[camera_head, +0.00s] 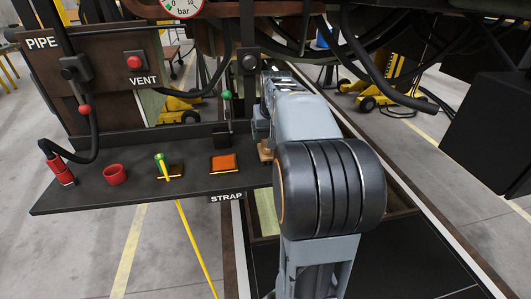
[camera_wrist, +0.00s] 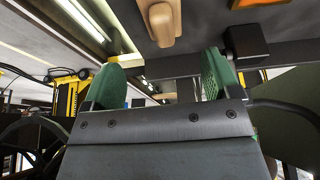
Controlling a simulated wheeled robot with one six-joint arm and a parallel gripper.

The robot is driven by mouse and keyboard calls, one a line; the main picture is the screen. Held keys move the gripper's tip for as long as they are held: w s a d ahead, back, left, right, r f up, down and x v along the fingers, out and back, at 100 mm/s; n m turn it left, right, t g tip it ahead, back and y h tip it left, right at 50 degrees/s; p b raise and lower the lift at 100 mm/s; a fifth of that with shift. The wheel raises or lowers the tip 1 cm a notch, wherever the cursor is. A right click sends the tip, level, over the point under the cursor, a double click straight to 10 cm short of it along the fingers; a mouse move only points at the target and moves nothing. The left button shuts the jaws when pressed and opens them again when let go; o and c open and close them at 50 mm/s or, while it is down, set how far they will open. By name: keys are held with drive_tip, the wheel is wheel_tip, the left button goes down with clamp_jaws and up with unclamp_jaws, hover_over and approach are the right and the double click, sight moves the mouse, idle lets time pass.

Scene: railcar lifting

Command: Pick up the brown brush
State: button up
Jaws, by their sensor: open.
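The brown brush shows in the wrist view as a tan, rounded wooden piece (camera_wrist: 160,22) at the top, on the dark shelf surface. It lies beyond my gripper's tips and roughly in line with the gap between them. My gripper (camera_wrist: 163,78) has two green fingers spread wide apart, with nothing between them. In the head view a small brown part (camera_head: 265,151), likely the brush, shows at the shelf's right end beside my arm. My arm hides most of it, and the gripper there is largely hidden too.
A green-knobbed lever (camera_head: 226,96) stands close to my gripper's left. Black hoses (camera_head: 375,65) hang above right.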

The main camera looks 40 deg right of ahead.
sight(265, 148)
drive_tip(key=shift+a+p+x, duration=0.15)
drive_tip(key=shift+p+x, duration=0.15)
drive_tip(key=shift+x, duration=2.15)
drive_tip(key=shift+a+p+x, duration=0.15)
drive_tip(key=shift+p+x, duration=0.15)
drive_tip(key=shift+x, duration=2.15)
drive_tip(key=shift+w, duration=0.1)
drive_tip(key=c, duration=1.1)
drive_tip(key=shift+r, duration=0.2)
drive_tip(key=shift+r, duration=0.2)
drive_tip(key=r, duration=0.3)
drive_tip(key=shift+s+d+r, duration=0.15)
drive_tip(key=shift+s+d, duration=0.05)
drive_tip(key=shift+s, duration=0.1)
drive_tip(key=s+d+r, duration=0.1)
drive_tip(key=s+r, duration=0.2)
drive_tip(key=s, duration=0.1)
drive_tip(key=s+d+r+b, duration=0.1)
drive_tip(key=s+r, duration=0.2)
drive_tip(key=s, duration=0.1)
drive_tip(key=s+d+r+b, duration=0.1)
drive_tip(key=s+d+r, duration=0.1)
drive_tip(key=s+r, duration=0.1)
drive_tip(key=shift+s+d, duration=0.1)
drive_tip(key=shift+s, duration=0.7)
